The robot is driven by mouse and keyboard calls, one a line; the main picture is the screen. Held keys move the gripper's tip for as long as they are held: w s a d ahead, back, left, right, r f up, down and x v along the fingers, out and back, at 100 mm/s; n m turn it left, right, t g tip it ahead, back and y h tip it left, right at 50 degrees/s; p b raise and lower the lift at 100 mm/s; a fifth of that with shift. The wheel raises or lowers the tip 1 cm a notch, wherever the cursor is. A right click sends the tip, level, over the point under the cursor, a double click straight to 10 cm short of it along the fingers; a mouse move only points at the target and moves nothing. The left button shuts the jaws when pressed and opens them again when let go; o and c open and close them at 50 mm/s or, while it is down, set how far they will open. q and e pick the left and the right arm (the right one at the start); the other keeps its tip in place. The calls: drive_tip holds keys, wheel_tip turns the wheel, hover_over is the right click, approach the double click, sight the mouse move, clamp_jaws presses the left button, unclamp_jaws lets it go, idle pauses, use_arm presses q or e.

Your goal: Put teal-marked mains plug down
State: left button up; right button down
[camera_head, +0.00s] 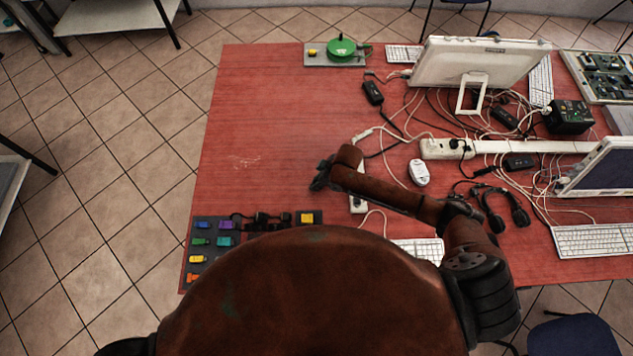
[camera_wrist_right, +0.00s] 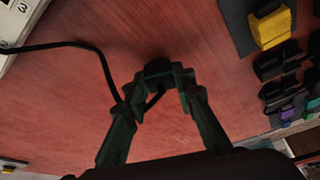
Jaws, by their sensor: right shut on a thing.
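My right gripper (camera_head: 320,178) is over the left-middle of the red table. In the right wrist view, my right gripper (camera_wrist_right: 158,82) is shut on a small black plug (camera_wrist_right: 158,68) between its fingertips. A black cable (camera_wrist_right: 75,44) runs from the upper left to the gripper. I see no teal mark on the held plug, and I cannot tell its height above the table. A dark tray (camera_head: 211,250) with coloured pieces, including a teal one (camera_head: 224,224), lies at the table's front left. My left gripper is out of view.
A white socket block (camera_head: 357,202) sits beside the right gripper, partly hidden by my arm. A long power strip (camera_head: 490,147), a mouse (camera_head: 419,172), a headset (camera_head: 505,207), monitors and tangled cables fill the right. The red table's left part (camera_head: 250,120) is clear.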

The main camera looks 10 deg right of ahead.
drive_tip(key=shift+f, duration=0.1)
drive_tip(key=c, duration=1.6)
unclamp_jaws()
drive_tip(key=v, duration=1.2)
drive_tip(key=shift+p, duration=0.4)
drive_tip(key=shift+a+r, duration=0.1)
drive_tip(key=shift+r, duration=0.15)
